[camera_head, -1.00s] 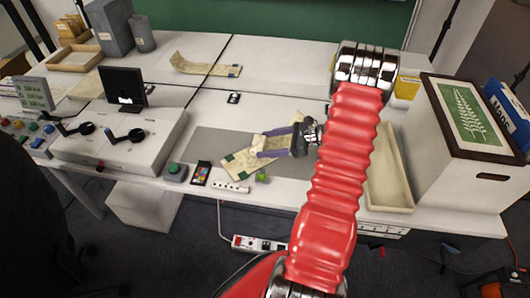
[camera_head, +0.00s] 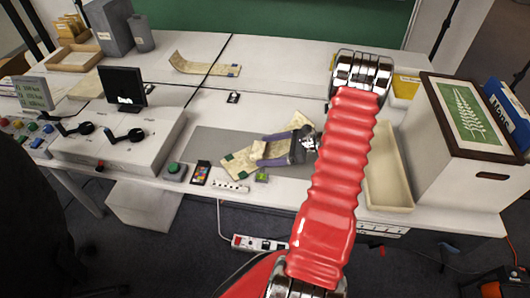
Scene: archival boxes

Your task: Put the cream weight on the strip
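A cream paper strip (camera_head: 238,164) with green-marked ends lies on the grey mat at the middle of the bench. My gripper (camera_head: 263,150) is over this strip, its two purple fingers pointing left. A cream lump, which looks like the cream weight (camera_head: 265,149), sits between the fingers, and they appear shut on it. It is over the strip's middle; I cannot tell whether it touches the paper. The fingers and the weight hide part of the strip.
Another curled strip (camera_head: 205,67) lies at the back. A console with a small black monitor (camera_head: 122,87) stands left. A green button (camera_head: 174,170), a colour card (camera_head: 201,172) and a socket strip (camera_head: 231,187) line the front. A cream tray (camera_head: 388,180) and a white box (camera_head: 450,150) stand right.

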